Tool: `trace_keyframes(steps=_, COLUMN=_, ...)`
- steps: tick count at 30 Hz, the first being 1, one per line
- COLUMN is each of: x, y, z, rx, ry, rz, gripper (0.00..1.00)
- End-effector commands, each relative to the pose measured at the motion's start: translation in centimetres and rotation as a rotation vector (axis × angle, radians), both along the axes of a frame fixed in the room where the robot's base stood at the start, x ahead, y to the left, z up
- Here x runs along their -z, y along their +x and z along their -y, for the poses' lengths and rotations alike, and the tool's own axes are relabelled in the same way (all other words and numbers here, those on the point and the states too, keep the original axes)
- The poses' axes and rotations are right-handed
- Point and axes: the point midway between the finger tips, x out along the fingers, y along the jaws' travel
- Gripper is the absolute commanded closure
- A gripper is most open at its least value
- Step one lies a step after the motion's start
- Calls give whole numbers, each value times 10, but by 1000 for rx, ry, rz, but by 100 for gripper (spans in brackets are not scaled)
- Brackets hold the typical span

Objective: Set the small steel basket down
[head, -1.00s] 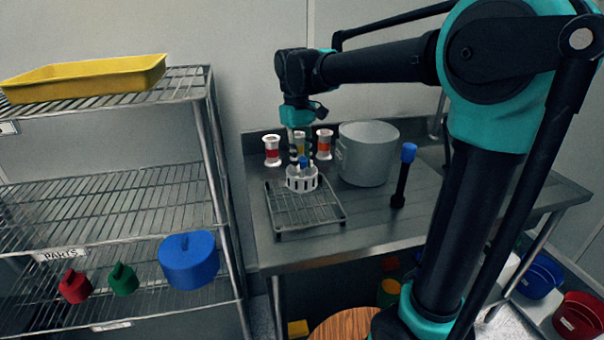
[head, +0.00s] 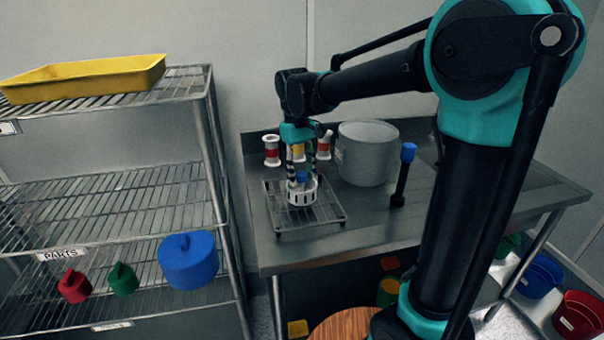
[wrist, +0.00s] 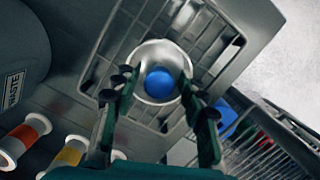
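The small steel basket (head: 302,196) is a pale slotted cup with a blue knob (head: 302,177) at its centre. It appears upright on the wire rack (head: 327,210) on the steel table. In the wrist view the basket (wrist: 143,60) shows from above as a round pale rim around the blue knob (wrist: 160,83), over the rack's bars. My gripper (head: 301,168) is directly above the basket. In the wrist view its fingers (wrist: 158,92) are spread to either side of the knob with visible gaps. The exact contact under the basket is hidden.
A large grey pot (head: 366,153), labelled WASTE in the wrist view, stands right of the rack. Several spools (head: 272,150) stand behind it. A black blue-topped tool (head: 403,174) stands further right. A wire shelf (head: 110,195) is at left. The table front is clear.

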Motion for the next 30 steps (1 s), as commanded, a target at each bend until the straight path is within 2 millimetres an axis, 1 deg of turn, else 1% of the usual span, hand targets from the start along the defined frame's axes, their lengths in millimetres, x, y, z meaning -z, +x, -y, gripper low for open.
trace_keyframes(steps=8, x=0, y=0, z=0, rx=0, ry=0, rz=0, gripper=53)
trace_keyframes(steps=11, x=-4, y=0, z=0, rx=0, ry=0, rz=0, gripper=53)
trace_keyframes(steps=13, x=-11, y=1, z=-1, rx=0, ry=0, rz=0, gripper=53)
trace_keyframes(steps=17, x=-33, y=3, z=-3, rx=0, ry=0, rz=0, gripper=53)
trace_keyframes(steps=24, x=-82, y=9, z=-8, rx=0, ry=0, rz=0, gripper=53)
trace_keyframes(steps=27, x=-99, y=11, z=-9, rx=0, ry=0, rz=0, gripper=53)
trace_keyframes(steps=30, x=-111, y=12, z=-10, rx=0, ry=0, rz=0, gripper=53)
